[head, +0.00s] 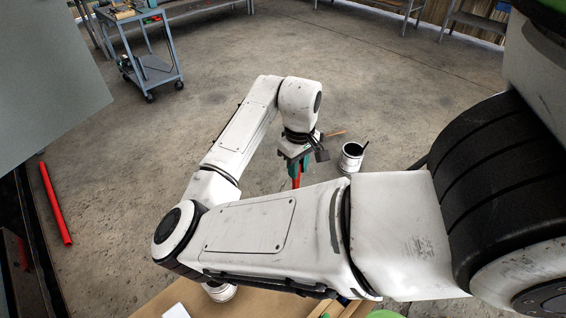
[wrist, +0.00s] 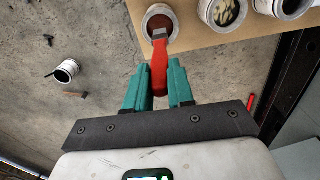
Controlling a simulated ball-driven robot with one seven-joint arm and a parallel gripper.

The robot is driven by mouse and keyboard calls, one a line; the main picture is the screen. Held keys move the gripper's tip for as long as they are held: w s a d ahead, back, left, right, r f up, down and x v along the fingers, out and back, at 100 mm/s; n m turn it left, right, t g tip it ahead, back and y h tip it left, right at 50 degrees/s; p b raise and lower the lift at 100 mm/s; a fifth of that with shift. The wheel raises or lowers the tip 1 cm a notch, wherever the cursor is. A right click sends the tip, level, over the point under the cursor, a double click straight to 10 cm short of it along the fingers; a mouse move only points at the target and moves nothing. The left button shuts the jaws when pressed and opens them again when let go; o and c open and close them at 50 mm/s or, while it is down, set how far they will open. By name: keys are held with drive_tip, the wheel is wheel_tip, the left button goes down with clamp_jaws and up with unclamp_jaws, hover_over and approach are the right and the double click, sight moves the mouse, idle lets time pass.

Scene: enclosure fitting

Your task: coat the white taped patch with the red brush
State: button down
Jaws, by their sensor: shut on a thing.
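The red brush (wrist: 159,65) stands out from between the teal fingers of my gripper (wrist: 160,78) in the wrist view. My gripper is shut on it. I cannot make out the white taped patch in either view.
More open cans (wrist: 222,12) stand on the tan tabletop (wrist: 205,40). A can with a dark handle (head: 351,157) stands on the floor. A red tube (head: 55,204) lies at left near a large grey panel (head: 45,75). A cart (head: 150,65) stands farther back.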

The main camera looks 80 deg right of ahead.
sight(296, 184)
drive_tip(key=shift+w+f+b, duration=0.1)
drive_tip(key=shift+f+b, duration=2.9)
drive_tip(key=shift+f, duration=0.6)
idle(0.7)
drive_tip(key=shift+r, duration=0.1)
wheel_tip(296, 184, up, 7)
drive_tip(key=p, duration=0.7)
drive_tip(key=shift+p, duration=0.3)
idle(0.8)
